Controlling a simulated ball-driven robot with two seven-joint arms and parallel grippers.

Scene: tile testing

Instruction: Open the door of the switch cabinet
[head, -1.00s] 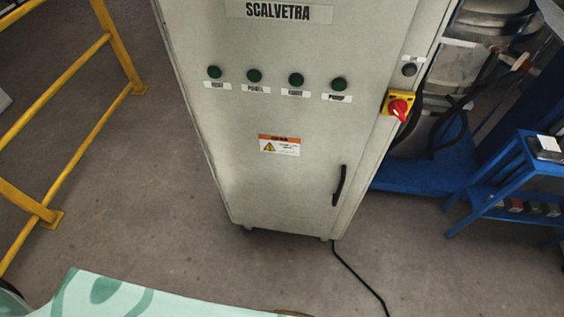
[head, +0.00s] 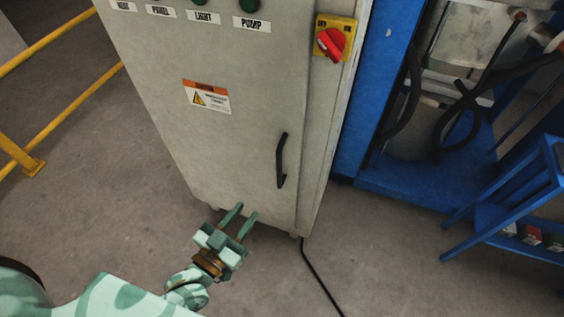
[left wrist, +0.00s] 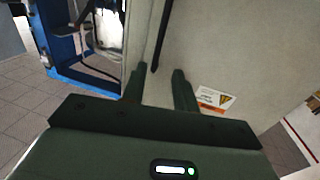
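The switch cabinet (head: 225,145) is tall and grey-beige, and its door looks shut. A black upright bar handle (head: 281,160) sits low on the door, near its right edge. A red rotary switch (head: 330,43) on a yellow plate is above and right of it. My left gripper (head: 246,210) is open and empty, in front of the cabinet, lower in the picture and left of the handle, apart from it. In the left wrist view its two fingers (left wrist: 158,72) are spread, with the dark handle (left wrist: 160,38) beyond the gap between them. My right gripper is not in view.
A black cable (head: 318,268) runs over the floor from the cabinet's foot. A blue frame (head: 405,185) with hoses stands right of the cabinet, and a blue shelf cart (head: 515,210) farther right. Yellow railing (head: 70,92) is at the left. The floor in front is open.

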